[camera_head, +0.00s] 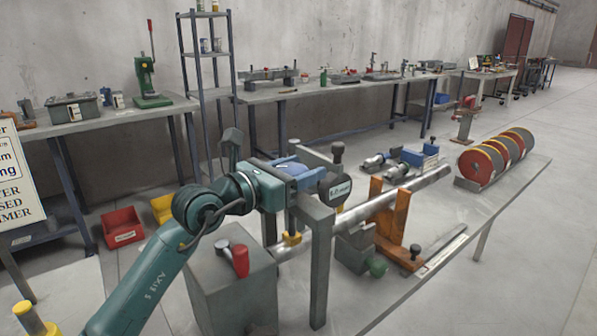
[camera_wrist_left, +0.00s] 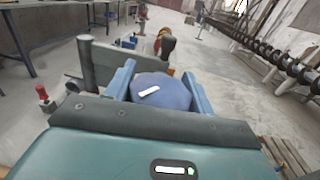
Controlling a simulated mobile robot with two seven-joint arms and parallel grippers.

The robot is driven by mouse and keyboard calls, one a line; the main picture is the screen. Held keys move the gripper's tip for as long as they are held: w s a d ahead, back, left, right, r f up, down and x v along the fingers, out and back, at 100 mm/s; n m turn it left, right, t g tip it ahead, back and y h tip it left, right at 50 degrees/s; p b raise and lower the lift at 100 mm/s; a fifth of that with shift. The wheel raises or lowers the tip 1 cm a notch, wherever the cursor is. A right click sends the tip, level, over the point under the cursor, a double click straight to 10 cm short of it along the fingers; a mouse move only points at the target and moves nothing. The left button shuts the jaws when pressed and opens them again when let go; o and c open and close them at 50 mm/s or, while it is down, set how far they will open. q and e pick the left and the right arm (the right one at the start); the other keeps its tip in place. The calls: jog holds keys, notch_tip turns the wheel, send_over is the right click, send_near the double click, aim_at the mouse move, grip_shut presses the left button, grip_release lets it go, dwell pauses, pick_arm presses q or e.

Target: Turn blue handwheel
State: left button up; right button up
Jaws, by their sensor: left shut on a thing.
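The blue handwheel (camera_wrist_left: 165,88) is a rounded blue disc with a white mark on its face. In the left wrist view it sits between the two light-blue fingers of my left gripper (camera_wrist_left: 158,84), one finger on each side. My left gripper is shut on it. In the head view the left gripper (camera_head: 293,167) reaches in from the left at the top of a grey frame (camera_head: 318,222), and its fingers hide most of the wheel. A dark round plate with lettering (camera_head: 338,188) is just to the right of the fingers. My right gripper is not in view.
A grey block with a red lever (camera_head: 238,258) stands below my arm. A long metal shaft (camera_head: 405,196) runs right past an orange bracket (camera_head: 388,215). Red and yellow discs (camera_head: 497,157) are further right.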

aim_at(299, 165)
pick_arm(q)
jog(key=o, duration=1)
jog(key=shift+c, duration=0.2)
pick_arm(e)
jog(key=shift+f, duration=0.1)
pick_arm(q)
notch_tip(299, 165, up, 10)
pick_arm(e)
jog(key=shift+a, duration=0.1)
